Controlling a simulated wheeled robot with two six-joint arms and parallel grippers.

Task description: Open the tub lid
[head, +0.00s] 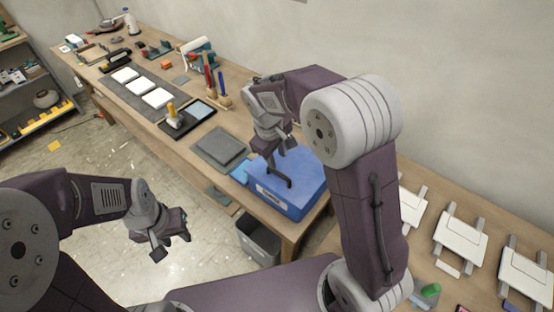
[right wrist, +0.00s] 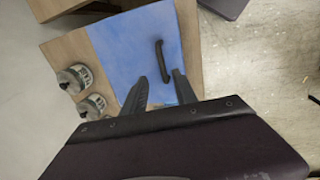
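The blue tub (head: 312,202) stands on the corner of the workbench, with its flat blue lid (head: 306,168) on. A black bar handle (head: 275,176) sits on the lid. My right gripper (head: 277,155) is above the lid, close to the handle, pointing down. In the right wrist view its two fingers (right wrist: 160,78) are apart and empty, and the handle (right wrist: 161,62) shows just beyond the fingertips on the blue lid (right wrist: 125,45). My left gripper (head: 171,246) hangs over the floor at lower left, away from the tub, with its fingers apart and empty.
A grey bin (head: 259,240) stands on the floor below the tub. Grey square sheets (head: 221,146) lie left of the tub on the bench. Two jars (right wrist: 73,78) (right wrist: 91,106) stand beside the tub. White panels (head: 460,237) lie on the right-hand bench.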

